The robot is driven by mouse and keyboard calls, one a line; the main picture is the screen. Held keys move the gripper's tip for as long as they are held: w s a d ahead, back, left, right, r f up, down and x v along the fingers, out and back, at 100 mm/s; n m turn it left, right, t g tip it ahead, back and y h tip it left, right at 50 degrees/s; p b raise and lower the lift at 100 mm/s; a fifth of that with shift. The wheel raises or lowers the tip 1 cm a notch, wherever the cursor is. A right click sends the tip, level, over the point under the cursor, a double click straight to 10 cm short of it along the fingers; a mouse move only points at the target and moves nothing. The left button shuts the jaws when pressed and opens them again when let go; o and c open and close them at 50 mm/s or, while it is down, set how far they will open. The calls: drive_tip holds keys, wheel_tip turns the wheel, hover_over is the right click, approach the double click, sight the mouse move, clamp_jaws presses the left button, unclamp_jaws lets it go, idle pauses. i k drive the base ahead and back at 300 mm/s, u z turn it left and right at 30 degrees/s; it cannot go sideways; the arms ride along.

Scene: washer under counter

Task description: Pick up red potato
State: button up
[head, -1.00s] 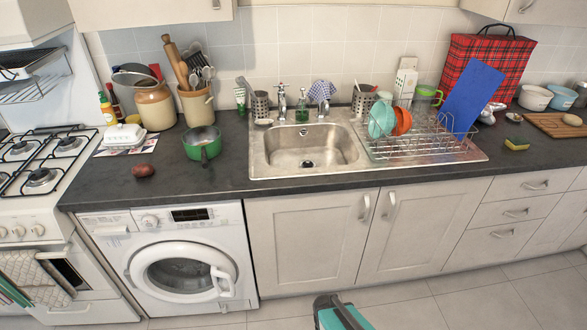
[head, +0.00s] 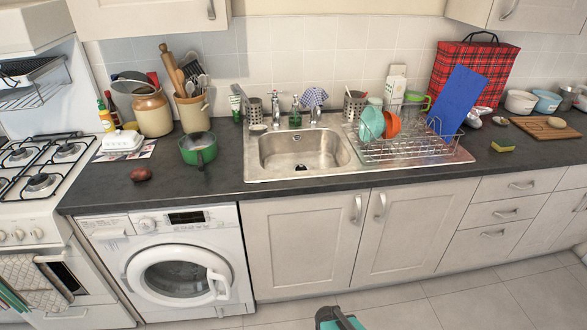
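The red potato (head: 141,174) is a small dark red oval. It lies on the dark grey counter (head: 215,181) near the front edge, above the left side of the washing machine, and nothing touches it. A teal and grey part at the bottom of the head view seems to be my own body. My gripper's fingers do not show, so I cannot see whether it holds anything.
A green pot (head: 198,150) stands right of the potato, and a white butter dish (head: 123,142) on a card lies behind it. The gas stove (head: 38,185) is on the left. The sink (head: 299,151) is right of the pot. Bare counter surrounds the potato.

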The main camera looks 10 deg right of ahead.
sight(141, 174)
drive_tip(key=z, duration=0.1)
drive_tip(key=i, duration=0.95)
drive_tip(key=z, duration=1.35)
drive_tip(key=k, duration=0.1)
drive_tip(key=u, duration=2.85)
